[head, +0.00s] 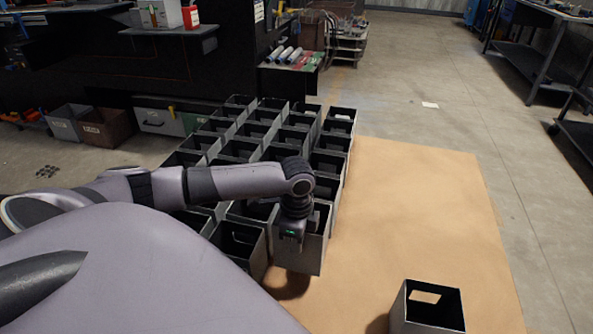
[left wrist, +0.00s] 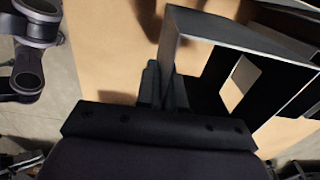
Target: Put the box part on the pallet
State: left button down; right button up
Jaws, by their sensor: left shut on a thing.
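My left gripper (head: 293,232) is shut on the wall of a dark grey, open-topped box part (head: 304,256). In the left wrist view, the fingers (left wrist: 164,88) meet at the near left wall of the box part (left wrist: 188,22), which has a rectangular cut-out. The held box is roughly upright at the near right end of the box rows. A shadow below it suggests that it hangs a little above the brown pallet surface (head: 420,210). The fingertips are mostly hidden by the wrist in the head view. My right gripper is out of view.
Several similar boxes (head: 238,240) stand in close rows to the left and behind the held one. A single box (head: 428,310) stands apart at the lower right. The brown surface between is bare. A shelf rack (head: 540,60) stands far right.

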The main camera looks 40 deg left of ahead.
aim_at(296, 258)
pick_arm(q)
notch_tip(296, 258, down, 7)
jog(key=b, duration=0.1)
dwell(0.3)
jog(key=c, duration=1.7)
grip_release()
jog(key=shift+f, duration=0.1)
jog(key=o, duration=0.4)
jog(key=shift+o, duration=0.2)
